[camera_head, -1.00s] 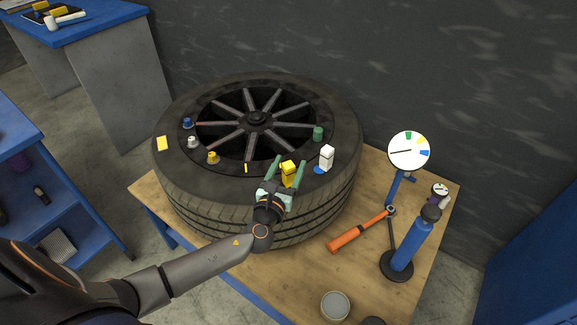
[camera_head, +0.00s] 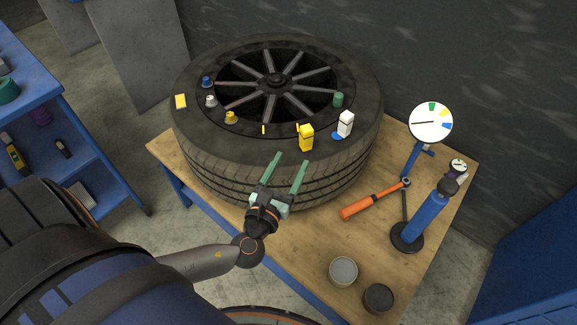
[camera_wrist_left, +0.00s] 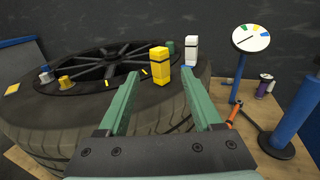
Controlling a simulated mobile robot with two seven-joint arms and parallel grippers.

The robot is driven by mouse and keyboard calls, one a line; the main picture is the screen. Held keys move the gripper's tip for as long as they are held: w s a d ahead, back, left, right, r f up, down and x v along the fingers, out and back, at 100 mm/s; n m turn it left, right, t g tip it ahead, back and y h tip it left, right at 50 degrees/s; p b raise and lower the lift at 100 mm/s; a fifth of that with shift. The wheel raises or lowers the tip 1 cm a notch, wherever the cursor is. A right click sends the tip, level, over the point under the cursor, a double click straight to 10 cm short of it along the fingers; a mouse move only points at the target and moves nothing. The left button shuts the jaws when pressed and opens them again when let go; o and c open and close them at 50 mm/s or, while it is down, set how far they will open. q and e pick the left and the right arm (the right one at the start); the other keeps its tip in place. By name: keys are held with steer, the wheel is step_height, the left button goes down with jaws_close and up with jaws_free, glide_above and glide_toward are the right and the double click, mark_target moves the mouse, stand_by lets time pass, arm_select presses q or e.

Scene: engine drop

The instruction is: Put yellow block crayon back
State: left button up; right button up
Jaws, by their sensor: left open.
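A yellow block crayon (camera_head: 306,138) with a dark band stands upright on the near side of the tire's top (camera_head: 200,140). It also shows in the left wrist view (camera_wrist_left: 160,68), ahead of and between the fingers. My left gripper (camera_head: 290,160) is open and empty, in front of the tire's near side. Its green fingers point towards the block, with a gap between them and it. In the left wrist view the open fingers (camera_wrist_left: 159,85) frame the block. My right gripper is not in view.
A white block (camera_head: 346,124) and green cap (camera_head: 338,100) stand right of the yellow block. Small yellow pieces (camera_head: 263,129) and several coloured caps lie on the tire. A gauge stand (camera_head: 431,122), blue cylinder (camera_head: 425,217), orange-handled tool (camera_head: 362,207) and two round containers (camera_head: 343,271) occupy the table's right side.

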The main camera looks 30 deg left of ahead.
arm_select(q)
steer(key=s+d+f+n+g+h, duration=0.25)
steer(key=s+f+n+g, duration=0.2)
steer(key=f+n, duration=0.5)
steer(key=s+d+f+n+g+h, duration=0.1)
steer(key=s+d+f+n+g, duration=0.4)
steer(key=n, duration=0.8)
steer(key=s+r+n+t+h+p, duration=0.1)
steer(key=s+r+n+p, duration=0.3)
steer(key=n, duration=0.5)
steer(key=shift+s+h+p, duration=0.55)
steer(key=shift+p, duration=0.65)
steer(key=shift+n, duration=0.25)
